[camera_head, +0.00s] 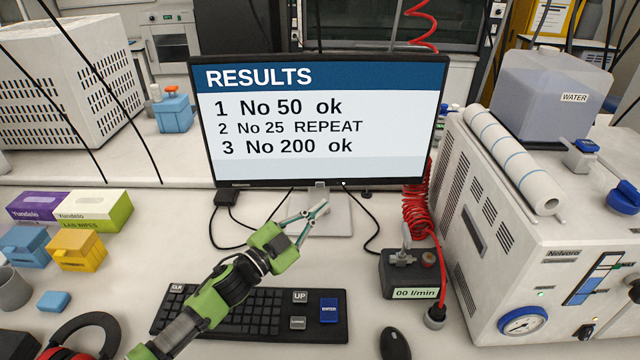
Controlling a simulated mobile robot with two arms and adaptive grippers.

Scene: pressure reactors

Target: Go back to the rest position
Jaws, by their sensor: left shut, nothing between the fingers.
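My left gripper (321,207) is at the end of a green and black arm that comes in from the lower left. Its thin fingers meet at the tips, shut and empty. It is over the desk, in front of the monitor stand (338,222) in the picture; I cannot tell whether they touch. The arm crosses above the black keyboard (262,315) and hides part of it. My right gripper is not in view.
The monitor (318,120) shows results. A flow meter block (410,275) with a red coiled hose (418,210) and a large white instrument (500,240) stand right. A mouse (394,344) lies in front. Wipes boxes (95,208), yellow box (77,252) and headphones (85,330) are left.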

